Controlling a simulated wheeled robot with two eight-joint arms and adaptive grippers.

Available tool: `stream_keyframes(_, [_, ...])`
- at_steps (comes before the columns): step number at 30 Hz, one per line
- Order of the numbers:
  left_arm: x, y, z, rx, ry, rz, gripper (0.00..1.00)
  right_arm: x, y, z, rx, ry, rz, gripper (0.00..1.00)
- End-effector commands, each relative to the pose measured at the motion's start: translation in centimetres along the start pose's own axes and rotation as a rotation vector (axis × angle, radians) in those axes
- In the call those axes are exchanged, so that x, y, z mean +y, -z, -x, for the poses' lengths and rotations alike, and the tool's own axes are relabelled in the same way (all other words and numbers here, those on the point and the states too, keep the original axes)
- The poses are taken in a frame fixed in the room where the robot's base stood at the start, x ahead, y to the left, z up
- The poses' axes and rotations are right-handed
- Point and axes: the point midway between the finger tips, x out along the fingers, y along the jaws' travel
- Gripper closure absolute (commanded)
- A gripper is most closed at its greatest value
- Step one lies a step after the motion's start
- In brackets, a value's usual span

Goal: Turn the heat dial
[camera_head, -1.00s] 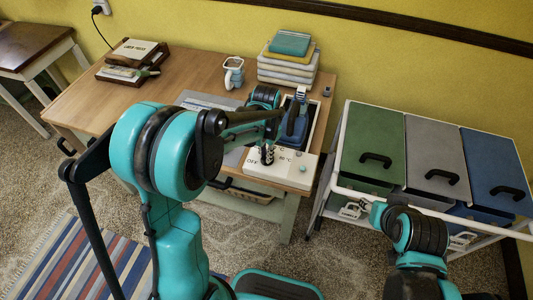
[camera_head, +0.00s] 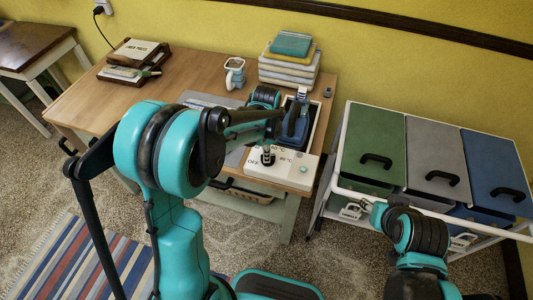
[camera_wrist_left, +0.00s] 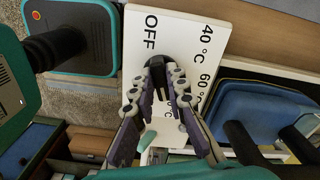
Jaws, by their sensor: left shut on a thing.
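The heat dial is a dark knob (camera_wrist_left: 155,64) on a white panel (camera_wrist_left: 195,30) printed OFF, 40 °C, 60 °C and further marks. In the head view the left gripper (camera_head: 267,150) points down onto the panel. The fingers hide part of the dial and some marks, so I cannot tell its exact setting.
Beside the panel is a tub with a blue object (camera_head: 293,122). A cart with green (camera_head: 372,140), grey and blue lidded bins is to the right, by my right arm.

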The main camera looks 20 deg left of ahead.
Motion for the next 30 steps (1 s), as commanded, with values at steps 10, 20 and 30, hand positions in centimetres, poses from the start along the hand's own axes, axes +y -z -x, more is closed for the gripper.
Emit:
stream_keyframes(10, [-0.06, 0.00, 0.01, 0.000, 0.001, -0.039, 1.00, 0.00, 0.01, 0.01, 0.000, 0.000, 0.000, 0.60])
stream_keyframes(20, [-0.05, 0.01, 0.01, 0.000, 0.001, -0.039, 0.71, 0.00, 0.01, 0.01, 0.000, 0.000, 0.000, 0.60])
stream_keyframes(30, [-0.03, 0.00, 0.12, 0.000, 0.000, -0.038, 0.66, 0.00, 0.01, 0.01, 0.000, 0.000, 0.000, 0.60])
